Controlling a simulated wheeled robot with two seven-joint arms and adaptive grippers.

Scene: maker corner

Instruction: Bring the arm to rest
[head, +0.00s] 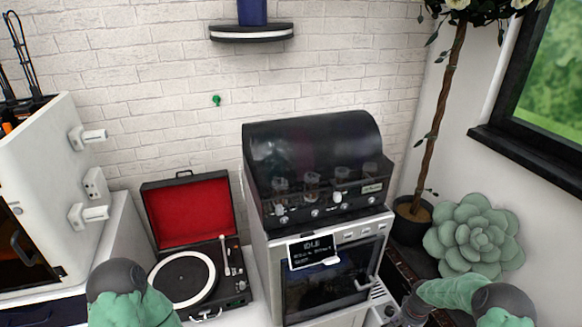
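My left arm (130,296) shows at the bottom left as a green link with a dark cap. Its gripper is outside the picture. My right arm (450,293) comes in at the bottom right, green with a dark joint, and points left. A dark grey part at its left end (409,308) is near the lower right side of the silver machine (330,275). This part is cut off by the bottom edge, and I cannot make out fingers or anything held. I cannot tell whether it touches the machine.
A record player (185,280) with a red-lined open lid stands left of the machine. A white cabinet (40,190) is at the far left. A dark hood (312,150) tops the machine. A potted tree (410,222) and a large succulent (474,235) stand at the right.

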